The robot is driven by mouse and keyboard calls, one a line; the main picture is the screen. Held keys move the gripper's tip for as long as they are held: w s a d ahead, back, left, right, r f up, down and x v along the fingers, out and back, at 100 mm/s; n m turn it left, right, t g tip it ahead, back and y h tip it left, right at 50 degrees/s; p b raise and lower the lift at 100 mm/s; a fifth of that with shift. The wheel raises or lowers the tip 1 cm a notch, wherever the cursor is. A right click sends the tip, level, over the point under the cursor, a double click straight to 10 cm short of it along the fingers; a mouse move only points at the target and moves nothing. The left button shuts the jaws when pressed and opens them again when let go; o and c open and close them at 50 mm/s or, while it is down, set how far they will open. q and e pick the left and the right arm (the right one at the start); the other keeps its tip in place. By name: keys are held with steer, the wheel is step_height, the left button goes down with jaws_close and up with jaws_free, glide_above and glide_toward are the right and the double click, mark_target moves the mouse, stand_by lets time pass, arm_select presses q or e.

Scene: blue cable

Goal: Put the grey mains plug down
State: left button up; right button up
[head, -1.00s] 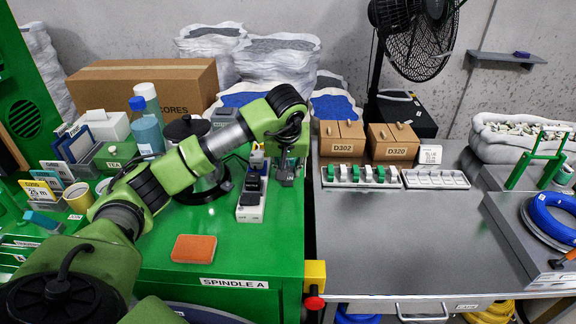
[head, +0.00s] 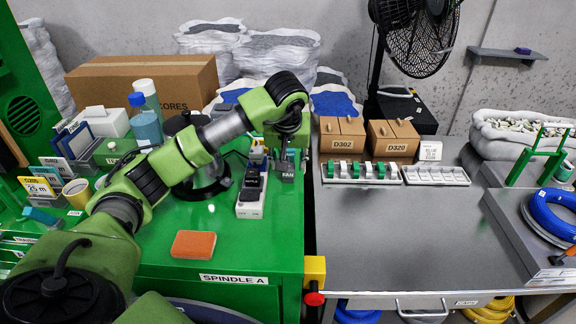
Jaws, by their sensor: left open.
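The grey mains plug (head: 287,171), labelled FAN, is at the right edge of the green bench top, right of the white power strip (head: 250,208). It seems to stand on the bench top, though its underside is hard to make out. My left gripper (head: 287,154) is open, directly above the plug. The fingers are small and dark here, so I cannot tell whether they still touch it. Black plugs sit in the power strip, one labelled KETTLE. My right gripper is not in view.
An orange sponge (head: 194,244) lies near the front of the green bench. On the grey table, a clip rack (head: 361,173) and boxes stand at the back; the table's middle is clear.

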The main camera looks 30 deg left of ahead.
arm_select(q)
steer(key=b+v, duration=0.1)
steer(key=v, duration=0.9)
